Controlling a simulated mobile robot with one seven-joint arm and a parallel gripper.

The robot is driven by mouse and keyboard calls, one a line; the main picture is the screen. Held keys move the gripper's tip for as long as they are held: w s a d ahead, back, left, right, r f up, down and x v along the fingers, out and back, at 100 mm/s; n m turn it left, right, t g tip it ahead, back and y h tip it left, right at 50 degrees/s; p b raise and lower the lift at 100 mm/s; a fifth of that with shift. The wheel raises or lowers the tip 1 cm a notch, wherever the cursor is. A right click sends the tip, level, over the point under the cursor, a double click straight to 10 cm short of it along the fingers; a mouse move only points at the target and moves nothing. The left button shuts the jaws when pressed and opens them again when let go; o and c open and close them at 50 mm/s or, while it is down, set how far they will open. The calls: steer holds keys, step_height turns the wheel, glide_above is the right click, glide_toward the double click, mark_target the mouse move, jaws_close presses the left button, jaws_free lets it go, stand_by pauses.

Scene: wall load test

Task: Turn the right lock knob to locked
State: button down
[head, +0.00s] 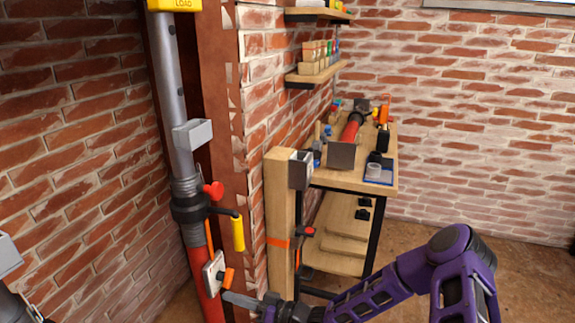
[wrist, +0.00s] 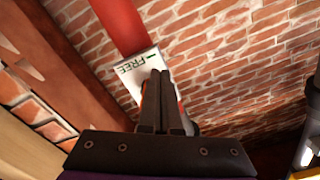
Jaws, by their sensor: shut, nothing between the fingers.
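The lock knob (head: 228,278) is a small orange lever on a pale plate (head: 210,272), fixed low on the right post. The wrist view shows the plate (wrist: 130,72) with the word FREE and a green mark. The orange knob there is mostly hidden behind my fingers. My gripper (head: 228,296) is shut and empty. Its tips are just below the knob in the head view. In the wrist view my closed fingers (wrist: 160,75) overlap the plate and knob. I cannot tell whether they touch.
The grey post (head: 172,100) has a red lower tube, a red knob (head: 213,190) and a yellow handle (head: 238,234). A wooden beam (head: 278,210) stands just right of it. A cluttered workbench (head: 335,180) is behind. Brick walls close the left and back.

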steer(key=shift+w+r, duration=0.3)
steer(key=shift+w, duration=0.05)
stand_by(0.9)
steer(key=shift+w+d+f+b, duration=0.2)
steer(key=shift+w+f+b, duration=0.15)
steer(key=shift+b, duration=0.95)
steer(key=shift+w, duration=0.2)
steer(key=shift+w+d, duration=0.1)
steer(key=shift+w, duration=0.15)
steer(key=shift+f, duration=0.15)
steer(key=v, duration=0.6)
steer(key=shift+s+f, duration=0.35)
steer(key=shift+f, duration=0.05)
